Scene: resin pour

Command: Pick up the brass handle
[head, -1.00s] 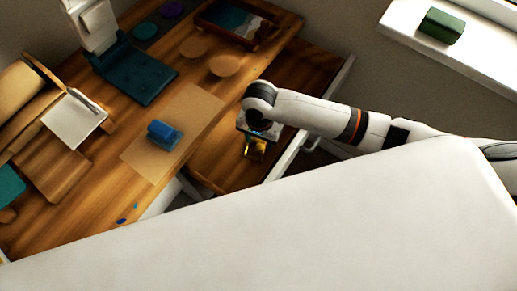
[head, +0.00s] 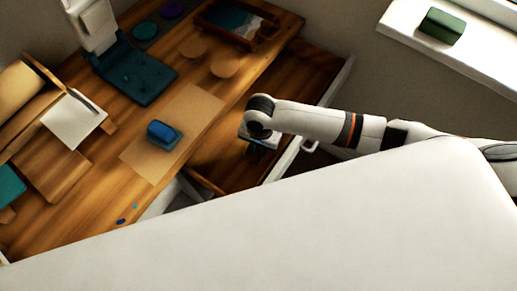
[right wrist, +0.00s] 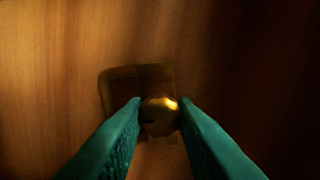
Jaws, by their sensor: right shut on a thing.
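The brass handle (right wrist: 159,116) shows in the right wrist view as a rounded, shiny gold end between the two teal fingertips. A darker brass, squarish plate or frame (right wrist: 122,86) lies around and behind it over a brown wood surface. My right gripper (right wrist: 160,112) is shut on the brass handle, one finger on each side. In the head view my right gripper (head: 261,147) points down over the open drawer (head: 312,75), and the handle is hidden beneath the wrist. My left gripper is not in view.
The drawer's pale front with a white pull (head: 310,145) stands to the right of the gripper. On the wooden bench (head: 75,215) are a blue block (head: 163,134) on a tan sheet (head: 190,110), a teal-based device (head: 135,75) and a framed tray (head: 235,22).

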